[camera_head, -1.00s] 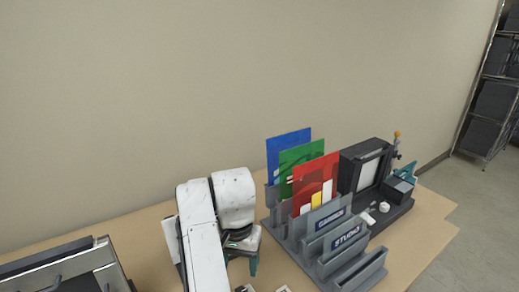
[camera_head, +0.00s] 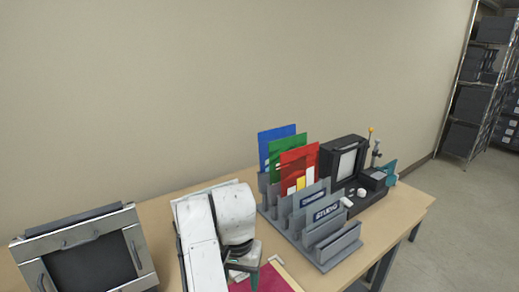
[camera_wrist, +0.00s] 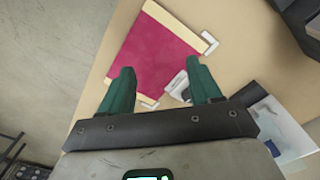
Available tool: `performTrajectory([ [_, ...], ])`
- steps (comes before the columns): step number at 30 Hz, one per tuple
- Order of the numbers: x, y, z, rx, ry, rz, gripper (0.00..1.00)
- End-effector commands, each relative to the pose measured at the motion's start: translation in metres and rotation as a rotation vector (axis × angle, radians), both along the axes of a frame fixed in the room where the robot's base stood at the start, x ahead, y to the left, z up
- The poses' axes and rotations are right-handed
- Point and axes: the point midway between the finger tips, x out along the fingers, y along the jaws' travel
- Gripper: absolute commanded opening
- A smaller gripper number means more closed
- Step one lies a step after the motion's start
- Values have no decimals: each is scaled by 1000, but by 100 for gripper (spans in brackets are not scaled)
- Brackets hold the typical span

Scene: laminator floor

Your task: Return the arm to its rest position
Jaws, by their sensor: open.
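My white arm (camera_head: 207,240) reaches over the table in the head view, folded with its wrist hanging down. My gripper (camera_wrist: 163,82) shows in the wrist view with its two green fingers spread apart and nothing between them. It points down above the wooden table (camera_wrist: 118,62). A dark red mat (camera_wrist: 150,55) lies on the table beyond the fingertips. A small white and grey piece (camera_wrist: 178,85) lies beside the right finger.
A grey sorting rack (camera_head: 320,238) holds blue, green and red sheets, right of my arm. A black machine (camera_head: 343,160) stands behind it. A grey framed unit (camera_head: 35,250) is at the left. Metal shelving (camera_head: 470,90) stands at the far right.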

Motion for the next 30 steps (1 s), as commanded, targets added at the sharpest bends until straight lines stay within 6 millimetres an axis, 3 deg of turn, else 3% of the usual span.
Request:
performTrajectory([
  [11,-6,-65,-40,-31,-24,-18,63],
  [17,-21,-122,-72,-58,-43,-26,63],
  [23,-66,-206,-116,-95,-64,-19,63],
  [30,-155,-285,-155,-113,-74,23,63],
])
